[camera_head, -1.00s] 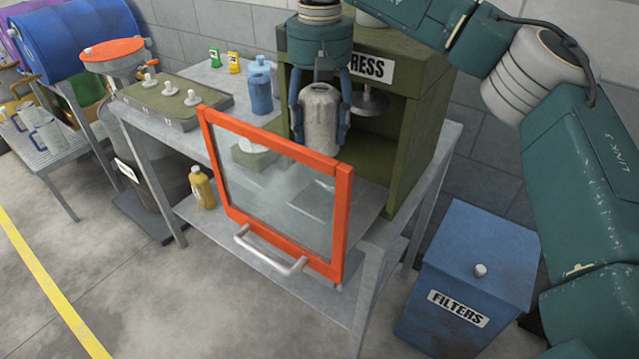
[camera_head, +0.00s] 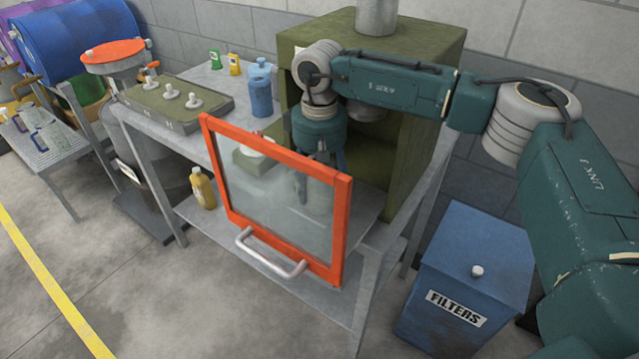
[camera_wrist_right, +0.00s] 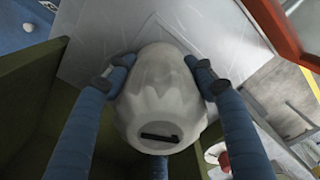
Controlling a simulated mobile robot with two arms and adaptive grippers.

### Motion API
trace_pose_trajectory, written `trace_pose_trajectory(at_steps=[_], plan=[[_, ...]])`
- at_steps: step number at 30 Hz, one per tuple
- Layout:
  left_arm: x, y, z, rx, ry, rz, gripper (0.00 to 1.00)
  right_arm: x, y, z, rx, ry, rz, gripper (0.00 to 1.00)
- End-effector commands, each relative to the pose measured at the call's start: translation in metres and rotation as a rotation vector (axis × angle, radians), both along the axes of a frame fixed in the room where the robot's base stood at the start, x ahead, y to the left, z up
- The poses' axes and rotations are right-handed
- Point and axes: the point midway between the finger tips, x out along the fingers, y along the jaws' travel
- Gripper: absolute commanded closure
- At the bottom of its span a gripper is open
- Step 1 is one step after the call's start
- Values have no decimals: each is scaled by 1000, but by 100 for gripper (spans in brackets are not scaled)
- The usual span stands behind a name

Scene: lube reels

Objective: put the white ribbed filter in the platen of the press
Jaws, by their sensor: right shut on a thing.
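My right gripper (camera_head: 320,165) is shut on the white ribbed filter (camera_head: 316,197), which hangs roughly upright between the fingers. Both show dimly behind the glass of the press door. In the right wrist view the filter (camera_wrist_right: 160,100) fills the middle, with a blue finger on each side (camera_wrist_right: 160,75) and a dark slot on its near end. The olive press (camera_head: 410,160) has its orange-framed door (camera_head: 345,230) open. A round metal plate (camera_head: 367,112) hangs inside, partly hidden by my arm. I cannot tell whether the filter touches the surface below. My left gripper is not in view.
A green block with a white round top (camera_head: 262,143) stands left of my gripper, partly behind the door glass. A blue bottle (camera_head: 260,95) and a control box with knobs (camera_head: 175,100) are on the bench. A blue FILTERS bin (camera_head: 475,265) stands on the floor at right.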

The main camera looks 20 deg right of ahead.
Motion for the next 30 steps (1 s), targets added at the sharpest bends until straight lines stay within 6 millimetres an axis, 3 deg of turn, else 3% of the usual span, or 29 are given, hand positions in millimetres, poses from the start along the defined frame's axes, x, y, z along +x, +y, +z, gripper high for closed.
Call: trace_pose_trajectory(at_steps=[5,6,9,21,30], plan=[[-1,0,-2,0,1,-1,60,0,0,-2,0,0,0,79],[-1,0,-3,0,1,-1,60,0,0,-3,0,0,0,44],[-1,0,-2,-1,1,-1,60,0,0,-2,0,0,0,26],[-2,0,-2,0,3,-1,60,1,0,6,1,-2,0,26],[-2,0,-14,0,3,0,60,1,1,64,0,-4,0,26]])
